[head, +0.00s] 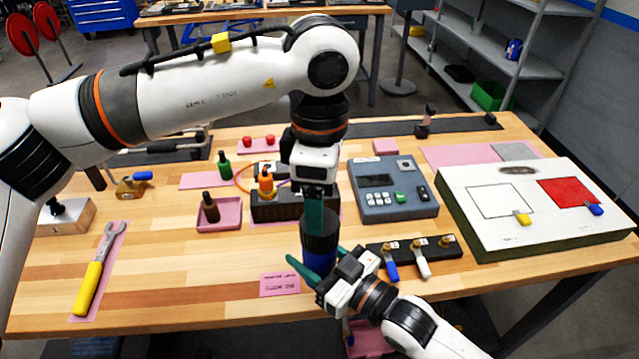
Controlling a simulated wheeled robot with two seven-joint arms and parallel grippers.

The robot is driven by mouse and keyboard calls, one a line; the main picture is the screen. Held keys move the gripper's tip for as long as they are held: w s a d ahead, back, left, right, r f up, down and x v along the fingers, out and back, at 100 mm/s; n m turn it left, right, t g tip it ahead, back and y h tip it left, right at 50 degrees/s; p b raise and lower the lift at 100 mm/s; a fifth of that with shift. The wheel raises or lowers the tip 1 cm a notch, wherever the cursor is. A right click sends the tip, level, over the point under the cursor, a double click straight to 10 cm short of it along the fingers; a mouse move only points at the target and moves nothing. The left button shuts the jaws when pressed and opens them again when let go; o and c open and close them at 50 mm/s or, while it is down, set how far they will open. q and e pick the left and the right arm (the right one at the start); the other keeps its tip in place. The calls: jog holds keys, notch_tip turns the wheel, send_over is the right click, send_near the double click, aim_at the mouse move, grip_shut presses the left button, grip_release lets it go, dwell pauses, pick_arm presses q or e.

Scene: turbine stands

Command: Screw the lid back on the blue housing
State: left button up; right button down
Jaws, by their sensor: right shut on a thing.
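The blue housing (319,259) stands upright near the front middle of the table, with the black lid (328,228) at its top. Whether the lid is seated or threaded cannot be told. My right gripper (318,268) reaches in from the lower right and is shut on the blue housing, with green fingers at its sides. My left gripper (315,215) points straight down from above at the lid. Its green fingers are seen edge-on and overlap the lid in the picture, so their opening is hidden.
A pink card (280,285) lies left of the housing. A black valve block (436,254) with coloured levers is close on the right. A dark bottle rack (290,210) and a grey keypad box (395,190) stand behind. The table's left front is mostly clear around a yellow-handled wrench (92,283).

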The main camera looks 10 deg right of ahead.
aim_at(320, 259)
pick_arm(q)
jog(key=n, duration=0.5)
jog(key=shift+r, duration=0.15)
jog(key=n, duration=0.7)
jog(key=shift+r, duration=0.2)
jog(key=n, duration=0.7)
jog(key=shift+r, duration=0.2)
jog(key=n, duration=0.6)
jog(key=shift+r+n, duration=0.15)
jog(key=shift+n, duration=0.25)
jog(key=shift+f, duration=4)
jog(key=shift+c, duration=0.5)
